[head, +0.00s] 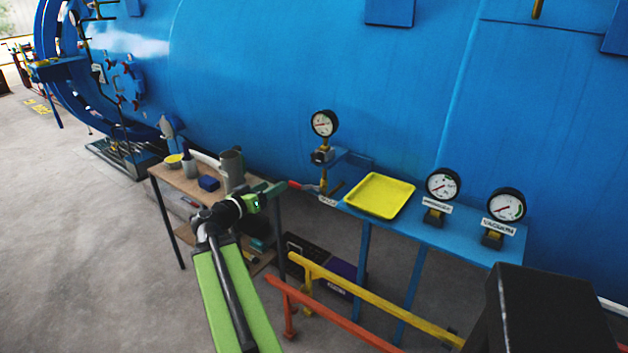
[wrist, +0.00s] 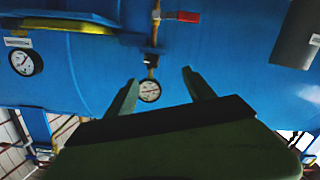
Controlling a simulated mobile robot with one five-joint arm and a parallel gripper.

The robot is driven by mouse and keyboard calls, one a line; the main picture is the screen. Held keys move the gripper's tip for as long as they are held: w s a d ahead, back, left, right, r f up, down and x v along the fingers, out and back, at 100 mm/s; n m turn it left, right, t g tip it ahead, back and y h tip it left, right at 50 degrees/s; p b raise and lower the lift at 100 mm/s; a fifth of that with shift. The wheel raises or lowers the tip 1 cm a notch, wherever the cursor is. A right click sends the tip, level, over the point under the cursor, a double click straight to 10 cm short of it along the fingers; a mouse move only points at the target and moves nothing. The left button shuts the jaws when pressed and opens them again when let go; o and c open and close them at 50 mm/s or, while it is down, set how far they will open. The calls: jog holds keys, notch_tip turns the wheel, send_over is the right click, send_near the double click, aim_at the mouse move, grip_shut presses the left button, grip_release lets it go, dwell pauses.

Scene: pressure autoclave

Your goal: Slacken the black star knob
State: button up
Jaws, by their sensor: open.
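A small dark fitting (head: 322,155), which may be the black star knob, sits on the brass stem just below the upright gauge (head: 323,123). Its star shape is too small to make out. The wrist view looks upside down and shows a dark fitting (wrist: 152,51) beside the same gauge (wrist: 150,91). My gripper (head: 284,188) is open, left of the stem and lower than the fitting in the head view. In the wrist view my gripper (wrist: 159,77) has its two green fingers spread, with the gauge seen between them. Nothing is held, and no contact shows.
A red lever (head: 301,186) sticks out left from the stem's foot. The blue shelf (head: 440,231) bears a yellow tray (head: 380,195) and two more gauges. A workbench (head: 174,183) with cups stands left. Yellow (head: 380,301) and orange rails (head: 330,318) run below. The blue vessel (head: 270,80) stands behind.

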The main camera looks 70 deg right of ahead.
aim_at(315, 158)
jog(key=shift+m+g+h, duration=0.4)
jog(key=shift+h, duration=0.1)
jog(key=x, duration=0.6)
jog(key=s+r+x, duration=0.1)
jog(key=x, duration=1.3)
jog(key=shift+s+a+r, duration=0.15)
jog(key=shift+s+a, duration=0.1)
jog(key=shift+s, duration=0.05)
grip_shut()
